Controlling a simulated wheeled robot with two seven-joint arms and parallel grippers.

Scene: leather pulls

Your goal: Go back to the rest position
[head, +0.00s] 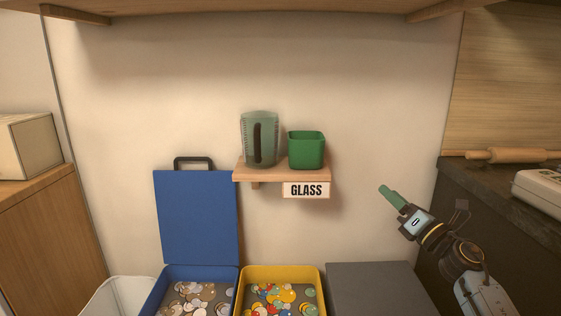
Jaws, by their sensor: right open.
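My right gripper (386,191) is at the right of the head view, its arm coming up from the lower right. Its green fingers point up and to the left, in front of the pale wall. It is open, and I see nothing held in it. It is apart from the shelf, the bins and the dark counter. My left gripper is not in view.
A wooden shelf (246,177) marked GLASS carries a glass jug (261,146) and a green container (306,152). Below are an open blue bin (198,215), a yellow bin (281,269) of coloured discs and a grey lid (375,286). A dark counter (490,210) stands right.

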